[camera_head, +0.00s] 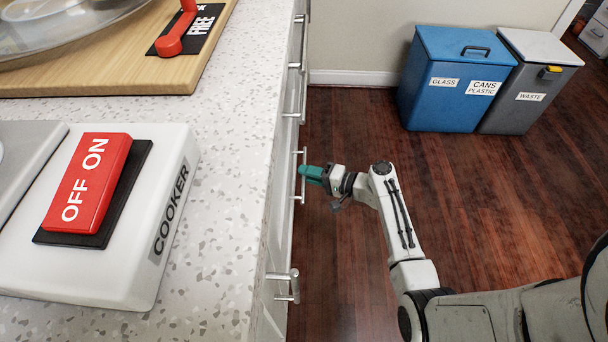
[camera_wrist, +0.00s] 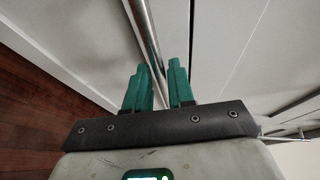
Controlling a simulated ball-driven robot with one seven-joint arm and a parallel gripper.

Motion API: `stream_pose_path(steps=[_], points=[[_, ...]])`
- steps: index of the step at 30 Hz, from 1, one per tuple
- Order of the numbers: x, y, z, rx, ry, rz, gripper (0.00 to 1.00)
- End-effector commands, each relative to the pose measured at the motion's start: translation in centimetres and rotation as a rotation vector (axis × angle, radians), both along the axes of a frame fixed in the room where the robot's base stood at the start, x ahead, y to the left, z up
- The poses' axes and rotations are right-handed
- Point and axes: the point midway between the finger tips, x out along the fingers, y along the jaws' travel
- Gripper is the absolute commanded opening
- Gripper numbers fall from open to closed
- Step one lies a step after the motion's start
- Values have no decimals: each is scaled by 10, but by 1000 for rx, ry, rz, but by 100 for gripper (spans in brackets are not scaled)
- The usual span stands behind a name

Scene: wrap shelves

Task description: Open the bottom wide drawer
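My gripper (camera_head: 305,171) has green fingers and is at a metal bar handle (camera_head: 299,189) on the cabinet front, below the counter edge. In the wrist view the handle (camera_wrist: 144,25) runs between the two green fingers (camera_wrist: 160,82). The fingers are close on both sides of the bar. I cannot tell whether they press on it. The cabinet front (camera_wrist: 78,35) is white. From above, the drawer faces are mostly hidden under the counter, and this handle shows no clear offset from the others.
Another handle (camera_head: 294,285) is nearer and further ones (camera_head: 302,100) lie beyond. The counter (camera_head: 235,130) is at left. A blue bin (camera_head: 440,100) and a grey waste bin (camera_head: 515,115) stand at the back right. The wooden floor (camera_head: 480,220) is clear around my arm.

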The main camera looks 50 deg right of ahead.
Motion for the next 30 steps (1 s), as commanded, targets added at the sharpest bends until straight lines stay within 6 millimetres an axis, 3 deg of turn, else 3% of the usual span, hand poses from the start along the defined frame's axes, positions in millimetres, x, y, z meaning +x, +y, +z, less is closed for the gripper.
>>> stream_pose_path(steps=[5,14,22,30], points=[[13,4,-3,0,0,1,23],[15,4,-3,0,0,1,23],[15,4,-3,0,1,0,0],[15,4,-3,0,1,0,0]])
